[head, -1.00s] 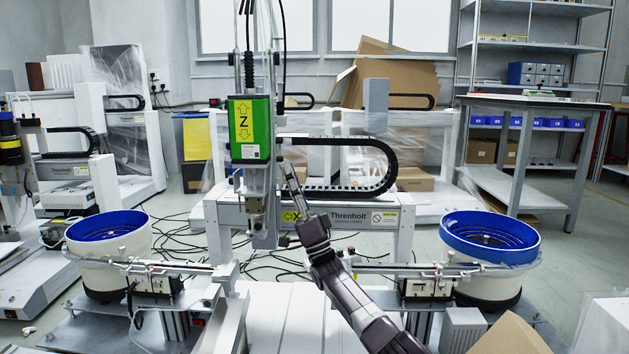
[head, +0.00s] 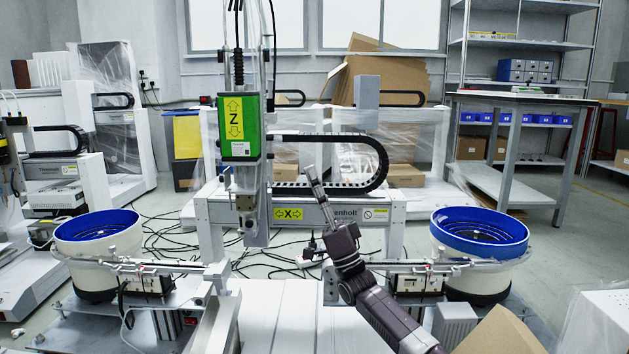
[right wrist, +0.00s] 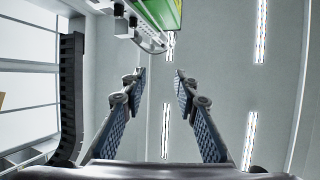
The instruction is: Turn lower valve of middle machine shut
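The middle machine is the gantry with the green Z housing (head: 240,127) on its vertical head, and a beam (head: 288,213) with a yellow X label below. The lower valve cannot be made out clearly; small fittings show on the head below the green housing. My right gripper (head: 311,172) points up, right of the head and in front of the beam and cable chain. In the right wrist view its two fingers (right wrist: 160,75) are apart with nothing between them. The green housing (right wrist: 158,12) shows beyond the fingertips at the top, with small fittings beside it. My left gripper is not in view.
A black cable chain (head: 375,165) curves behind and right of my right gripper. Blue-lined bowl feeders stand left (head: 97,228) and right (head: 480,236), with rails toward the middle. A cardboard box (head: 503,333) is at the front right. Cables lie on the floor.

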